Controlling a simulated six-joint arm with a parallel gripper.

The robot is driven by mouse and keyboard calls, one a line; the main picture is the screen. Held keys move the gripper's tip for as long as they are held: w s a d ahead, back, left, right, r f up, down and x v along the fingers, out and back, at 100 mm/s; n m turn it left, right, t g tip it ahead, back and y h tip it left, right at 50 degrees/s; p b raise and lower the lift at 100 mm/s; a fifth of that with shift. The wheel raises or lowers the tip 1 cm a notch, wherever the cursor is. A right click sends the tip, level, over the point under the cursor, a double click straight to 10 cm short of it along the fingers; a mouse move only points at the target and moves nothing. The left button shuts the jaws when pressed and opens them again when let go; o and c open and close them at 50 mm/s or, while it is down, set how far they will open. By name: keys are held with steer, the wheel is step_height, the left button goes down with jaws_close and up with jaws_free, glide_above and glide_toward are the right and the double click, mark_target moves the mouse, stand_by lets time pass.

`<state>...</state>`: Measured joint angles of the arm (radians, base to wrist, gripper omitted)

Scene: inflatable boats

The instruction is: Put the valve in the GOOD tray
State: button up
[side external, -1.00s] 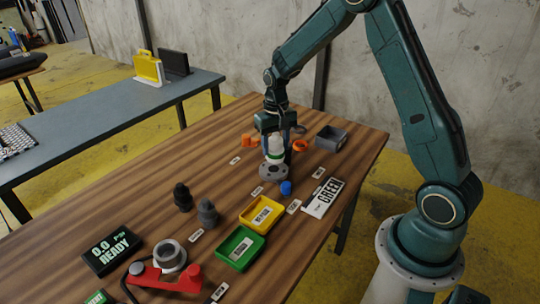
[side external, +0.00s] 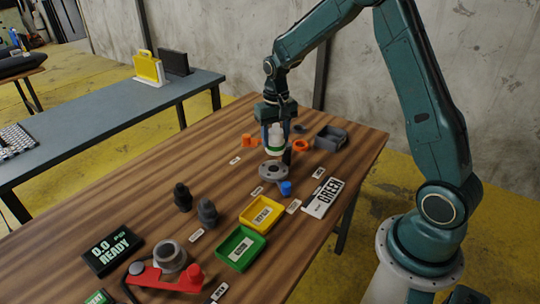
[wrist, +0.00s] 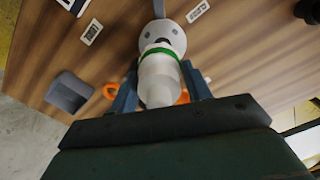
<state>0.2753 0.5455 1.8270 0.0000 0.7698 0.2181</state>
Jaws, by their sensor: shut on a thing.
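The valve (side external: 276,138) is a white cylinder with a green band. My gripper (side external: 277,146) is shut on it and holds it upright above the back side of a grey round fixture (side external: 273,171). In the wrist view the valve (wrist: 160,78) sits between my two fingers, with the fixture beyond its far end. A green tray (side external: 258,240) and a yellow tray (side external: 279,207) stand on the table's front right, both with a white label inside. The lettering on those labels is too small to read surely.
A grey bin (side external: 331,138) and orange rings (side external: 301,146) are behind. Two dark fittings (side external: 207,212), a READY display (side external: 112,250) and a red clamp tool (side external: 160,279) stand left and front.

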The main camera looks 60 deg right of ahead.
step_height(320, 180, up, 10)
steer(key=shift+r, duration=0.15)
steer(key=shift+a+r, duration=0.25)
steer(key=shift+a, duration=0.25)
steer(key=s+a+n, duration=0.3)
steer(key=s+a, duration=0.1)
steer(key=a, duration=0.9)
steer(key=s+a+n, duration=0.3)
steer(key=s+a, duration=0.2)
steer(key=a, duration=0.8)
step_height(320, 180, down, 14)
steer(key=shift+w+a, duration=0.15)
steer(key=shift+a, duration=0.05)
steer(key=shift+f, duration=2.1)
steer(key=shift+f, duration=0.95)
